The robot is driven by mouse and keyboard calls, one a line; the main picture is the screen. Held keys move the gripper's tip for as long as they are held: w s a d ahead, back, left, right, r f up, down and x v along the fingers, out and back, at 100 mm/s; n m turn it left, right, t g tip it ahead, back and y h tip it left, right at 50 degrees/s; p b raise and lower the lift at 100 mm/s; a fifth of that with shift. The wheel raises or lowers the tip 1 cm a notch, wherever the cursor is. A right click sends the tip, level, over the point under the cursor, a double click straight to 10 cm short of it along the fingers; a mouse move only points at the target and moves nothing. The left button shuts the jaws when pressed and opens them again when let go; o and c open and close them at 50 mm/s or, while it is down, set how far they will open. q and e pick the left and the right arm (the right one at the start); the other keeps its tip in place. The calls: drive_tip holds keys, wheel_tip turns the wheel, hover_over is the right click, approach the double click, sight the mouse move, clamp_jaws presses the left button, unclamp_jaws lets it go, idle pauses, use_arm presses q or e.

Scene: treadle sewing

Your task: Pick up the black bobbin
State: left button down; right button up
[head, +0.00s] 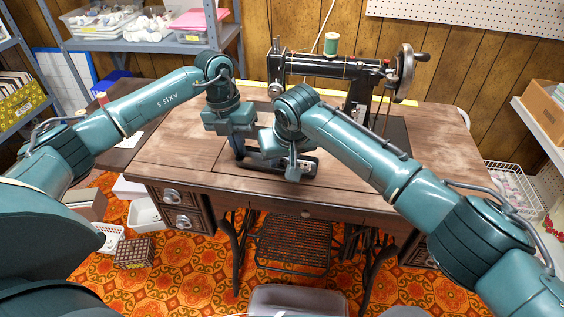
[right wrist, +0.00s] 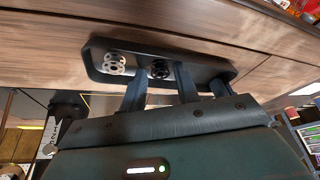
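A black bobbin (right wrist: 160,70) lies in a small dark oval tray (right wrist: 215,68) on the wooden table, in the right wrist view. A silver bobbin (right wrist: 114,63) with holes lies beside it in the tray. My right gripper (right wrist: 160,77) is open, with one finger on either side of the black bobbin and a visible gap between them. In the head view the right gripper (head: 293,173) is over the tray and hides the bobbins. My left gripper (head: 240,150) is close to its left, pointing down; its fingers are partly hidden and their opening is unclear.
A black sewing machine (head: 325,67) with a green thread spool (head: 331,43) and a handwheel (head: 405,68) stands at the back of the table (head: 440,130). Both arms are close together over the middle. The table's right side is clear.

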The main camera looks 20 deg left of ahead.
sight(283, 164)
clamp_jaws()
wheel_tip(283, 164, up, 13)
drive_tip(key=shift+f, duration=0.2)
idle(0.7)
use_arm(q)
drive_tip(key=c, duration=2.1)
unclamp_jaws()
drive_tip(key=shift+c, duration=0.2)
drive_tip(key=o, duration=0.5)
drive_tip(key=shift+o, duration=0.2)
